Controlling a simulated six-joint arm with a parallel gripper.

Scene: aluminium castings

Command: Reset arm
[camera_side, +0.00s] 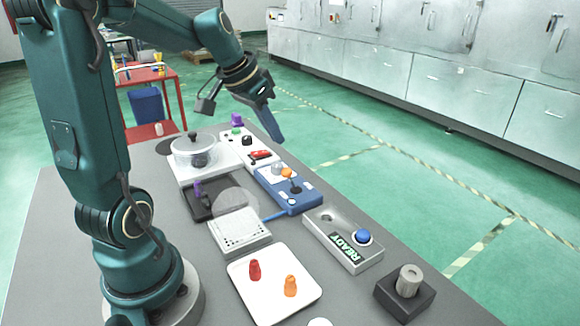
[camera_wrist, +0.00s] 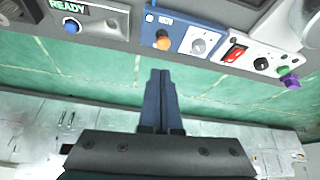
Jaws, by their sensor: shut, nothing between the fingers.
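My arm is teal and stands at the left in the side view. My gripper (camera_side: 277,136) hangs above the far right edge of the table, beyond the row of panels, and touches nothing that I can see. In the wrist view my gripper (camera_wrist: 160,74) has its two dark blue fingers pressed together, with nothing between them. The blue panel (camera_side: 287,190) with an orange knob (camera_side: 286,172) stands nearer the camera than the gripper; its orange knob also shows in the wrist view (camera_wrist: 163,43).
On the grey table are a pot (camera_side: 192,155), a white panel (camera_side: 238,145) with a red switch, a READY box (camera_side: 318,232) with a blue button, a white plate (camera_side: 250,292) with red and orange pieces, and a dark block with a grey knob (camera_side: 409,281). Green floor lies beyond the edge.

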